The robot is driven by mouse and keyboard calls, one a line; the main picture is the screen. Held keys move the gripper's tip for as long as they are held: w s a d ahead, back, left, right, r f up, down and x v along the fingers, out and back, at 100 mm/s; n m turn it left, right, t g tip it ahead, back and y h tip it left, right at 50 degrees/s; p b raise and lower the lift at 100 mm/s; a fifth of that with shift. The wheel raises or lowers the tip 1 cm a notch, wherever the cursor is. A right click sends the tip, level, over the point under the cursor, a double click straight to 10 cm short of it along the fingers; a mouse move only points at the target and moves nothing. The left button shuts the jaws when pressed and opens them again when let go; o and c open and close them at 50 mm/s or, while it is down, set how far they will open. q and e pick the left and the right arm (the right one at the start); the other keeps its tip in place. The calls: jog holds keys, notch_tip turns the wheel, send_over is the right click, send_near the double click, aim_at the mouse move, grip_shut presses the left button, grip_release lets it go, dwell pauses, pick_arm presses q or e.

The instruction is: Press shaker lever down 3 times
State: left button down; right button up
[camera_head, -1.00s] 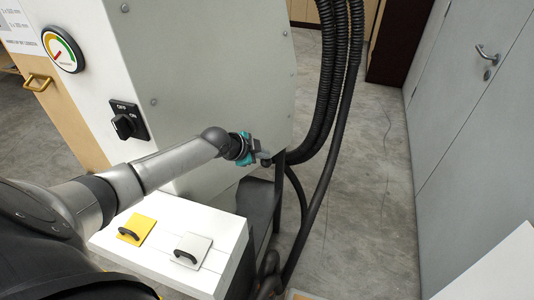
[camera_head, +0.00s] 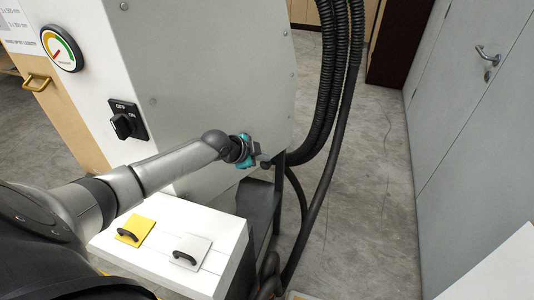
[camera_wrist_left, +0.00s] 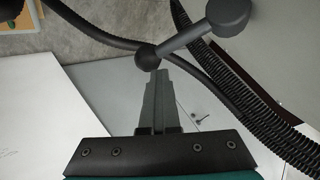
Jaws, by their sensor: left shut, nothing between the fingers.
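The shaker lever (camera_wrist_left: 188,37) is a dark grey rod with a ball at its near end and a thick round hub at the upper right in the left wrist view. My left gripper (camera_wrist_left: 158,76) is shut and empty, with its fingertips right by the lever's ball end; I cannot tell whether they touch. In the head view my left gripper (camera_head: 258,158) is beside the machine's lower right corner. The lever is hard to make out there among the dark gripper parts. My right gripper is not in view.
The grey machine cabinet (camera_head: 215,75) has an OFF/ON knob (camera_head: 125,124) and a gauge (camera_head: 62,48). Black hoses (camera_head: 327,110) hang just right of the gripper. A white box (camera_head: 225,262) below the arm carries yellow and white handled pads. Floor to the right is clear.

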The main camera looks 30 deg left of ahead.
pick_arm(q)
jog(key=shift+s, duration=0.1)
jog(key=shift+r+p, duration=2.2)
jog(key=shift+r, duration=0.15)
notch_tip(320, 180, up, 5)
jog(key=p, duration=0.4)
jog(key=shift+p, duration=0.3)
dwell(1.3)
